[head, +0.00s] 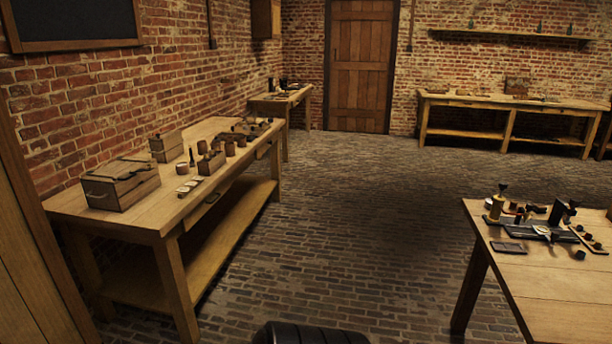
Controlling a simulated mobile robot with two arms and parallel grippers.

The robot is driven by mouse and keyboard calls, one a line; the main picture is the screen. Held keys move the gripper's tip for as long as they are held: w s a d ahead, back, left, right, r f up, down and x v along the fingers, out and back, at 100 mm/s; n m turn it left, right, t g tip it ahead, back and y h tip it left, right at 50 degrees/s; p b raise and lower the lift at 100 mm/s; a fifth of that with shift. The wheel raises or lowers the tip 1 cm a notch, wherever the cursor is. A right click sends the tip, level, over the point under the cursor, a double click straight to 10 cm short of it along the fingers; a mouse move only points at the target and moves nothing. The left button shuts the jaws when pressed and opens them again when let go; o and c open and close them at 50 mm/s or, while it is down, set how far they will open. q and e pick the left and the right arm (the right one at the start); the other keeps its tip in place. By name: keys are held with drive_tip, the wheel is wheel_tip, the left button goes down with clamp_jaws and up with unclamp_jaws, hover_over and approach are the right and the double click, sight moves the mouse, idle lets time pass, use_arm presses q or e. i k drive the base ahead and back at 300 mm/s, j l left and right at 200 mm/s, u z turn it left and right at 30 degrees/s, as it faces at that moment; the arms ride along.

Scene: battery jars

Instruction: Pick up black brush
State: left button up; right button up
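I cannot pick out a black brush for certain at this distance. A small dark upright item (192,157) with a narrow top stands among jars and boxes on the left wooden bench (135,215); its kind is unclear. Several dark items lie on the right table (560,290), among them a black upright piece (557,212) and a flat black block (508,247); I cannot tell whether one is a brush. Neither of my grippers is in view.
The brick floor (340,230) between the left bench and the right table is open. A wooden door (359,65) is in the back wall. A small table (270,104) stands at the back left, and a long bench (500,102) at the back right.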

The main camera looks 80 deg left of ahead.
sight(193, 162)
drive_tip(key=j+u, duration=0.15)
drive_tip(key=u, duration=0.3)
drive_tip(key=j+u, duration=0.1)
drive_tip(key=u, duration=0.4)
drive_tip(key=j+u, duration=0.15)
drive_tip(key=u, duration=0.3)
drive_tip(key=j+u, duration=0.15)
drive_tip(key=u, duration=0.35)
drive_tip(key=i+u, duration=0.1)
drive_tip(key=u, duration=0.35)
drive_tip(key=i+j+u, duration=0.55)
drive_tip(key=u, duration=0.15)
drive_tip(key=i+j+u, duration=0.1)
drive_tip(key=i+u, duration=0.25)
drive_tip(key=i, duration=0.75)
drive_tip(key=j+u, duration=0.05)
drive_tip(key=j, duration=0.05)
